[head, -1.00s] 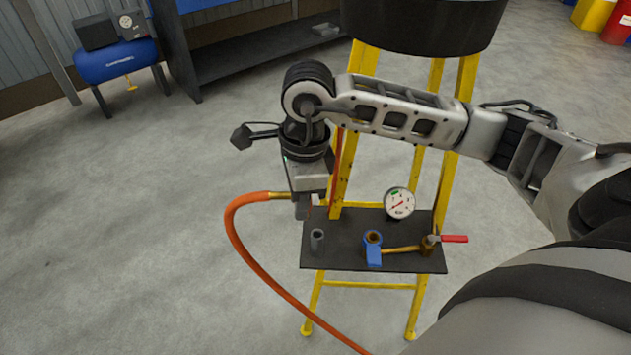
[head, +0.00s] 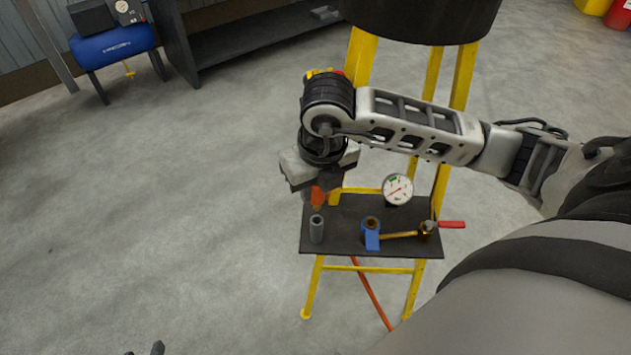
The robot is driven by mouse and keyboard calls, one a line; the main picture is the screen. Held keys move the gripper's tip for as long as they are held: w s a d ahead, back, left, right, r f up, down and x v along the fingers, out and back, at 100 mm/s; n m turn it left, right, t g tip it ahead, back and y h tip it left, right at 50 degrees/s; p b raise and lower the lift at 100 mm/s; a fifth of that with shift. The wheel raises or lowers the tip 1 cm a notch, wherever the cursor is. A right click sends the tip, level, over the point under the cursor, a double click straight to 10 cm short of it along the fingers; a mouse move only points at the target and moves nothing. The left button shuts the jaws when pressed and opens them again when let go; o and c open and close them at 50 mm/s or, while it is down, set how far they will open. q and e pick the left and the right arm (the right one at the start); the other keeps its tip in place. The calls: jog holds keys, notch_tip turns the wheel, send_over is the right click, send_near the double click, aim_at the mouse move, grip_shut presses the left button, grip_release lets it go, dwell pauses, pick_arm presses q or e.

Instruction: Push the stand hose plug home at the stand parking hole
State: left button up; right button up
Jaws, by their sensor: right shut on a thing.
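My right gripper (head: 319,188) is above the left part of the dark stand shelf (head: 342,218), shut on the orange hose end with the stand hose plug (head: 318,196). The orange part points down from the jaws, with a small brownish tip below. The grey upright tube with a dark open top (head: 317,231), which looks like the stand parking hole, is on the shelf just below the plug. A small gap seems to show between them. The jaws partly hide the plug. A small dark piece at the bottom edge, probably my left gripper (head: 145,350), barely shows.
A pressure gauge (head: 397,189), a blue fitting (head: 371,236) and a brass valve with a red handle (head: 428,231) are to the right on the shelf. Yellow stand legs (head: 311,290) and a black drum (head: 420,18) surround it.

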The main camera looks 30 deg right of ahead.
aim_at(315, 208)
jog(key=shift+f+b, duration=0.45)
jog(key=shift+f, duration=0.5)
jog(key=shift+f+b, duration=0.3)
jog(key=shift+b, duration=0.2)
dwell(0.6)
jog(key=shift+f, duration=0.15)
jog(key=shift+f+b, duration=1)
jog(key=shift+b, duration=0.1)
jog(key=shift+f+b, duration=0.85)
jog(key=shift+b, duration=0.05)
dwell(0.7)
jog(key=o, duration=1.1)
